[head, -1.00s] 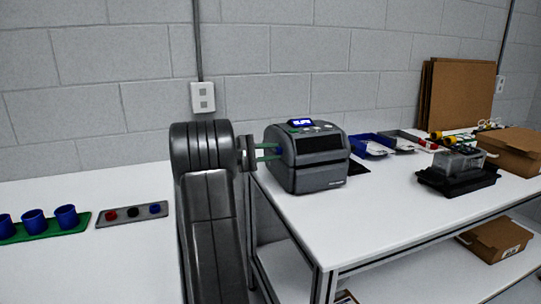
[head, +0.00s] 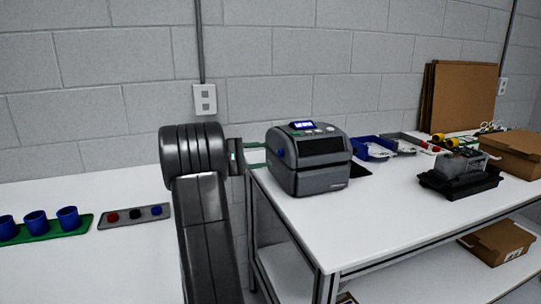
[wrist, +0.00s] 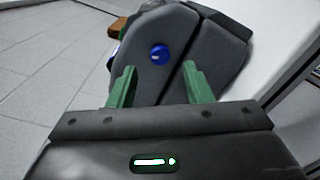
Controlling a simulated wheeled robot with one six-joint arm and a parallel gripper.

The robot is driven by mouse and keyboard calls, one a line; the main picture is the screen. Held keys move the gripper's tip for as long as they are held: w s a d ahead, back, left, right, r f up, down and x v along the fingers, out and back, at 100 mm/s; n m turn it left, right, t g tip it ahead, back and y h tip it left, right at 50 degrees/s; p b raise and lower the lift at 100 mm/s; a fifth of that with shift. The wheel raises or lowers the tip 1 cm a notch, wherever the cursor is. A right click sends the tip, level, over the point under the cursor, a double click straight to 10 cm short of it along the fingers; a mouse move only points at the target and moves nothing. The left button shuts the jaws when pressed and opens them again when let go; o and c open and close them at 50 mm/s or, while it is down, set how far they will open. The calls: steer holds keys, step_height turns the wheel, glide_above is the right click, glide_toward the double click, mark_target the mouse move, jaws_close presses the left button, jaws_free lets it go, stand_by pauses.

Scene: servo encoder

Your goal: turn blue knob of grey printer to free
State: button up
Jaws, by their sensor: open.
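The grey printer (head: 308,160) stands on the white table, with a lit display (head: 303,126) on top. Its blue knob (head: 281,152) is on its left side. In the wrist view the knob (wrist: 158,54) is a round blue disc with a small light mark, on the printer's grey side (wrist: 172,80). My gripper (head: 256,155) is left of the printer, pointing at that side. In the wrist view its green fingers (wrist: 160,80) are apart and empty, with the knob ahead, between and beyond the fingertips. A gap shows between the fingers and the knob.
Blue bins (head: 372,148) and a black tray (head: 459,180) lie right of the printer on the table. On the left table are blue cups (head: 36,223) and a panel with red, black and blue buttons (head: 134,215). A wall is close behind.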

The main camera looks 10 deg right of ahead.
mark_target(278, 154)
steer(key=s+a, duration=0.1)
steer(key=a, duration=0.8)
steer(key=shift+s+a+r, duration=0.2)
steer(key=shift+s+a, duration=0.15)
steer(key=shift+s, duration=0.05)
steer(key=d, duration=0.4)
steer(key=w+d, duration=0.1)
steer(key=d, duration=0.4)
steer(key=w+d, duration=0.1)
steer(key=d, duration=0.3)
steer(key=shift+w+d+f, duration=0.25)
steer(key=shift+d, duration=0.15)
steer(key=shift+a, duration=0.1)
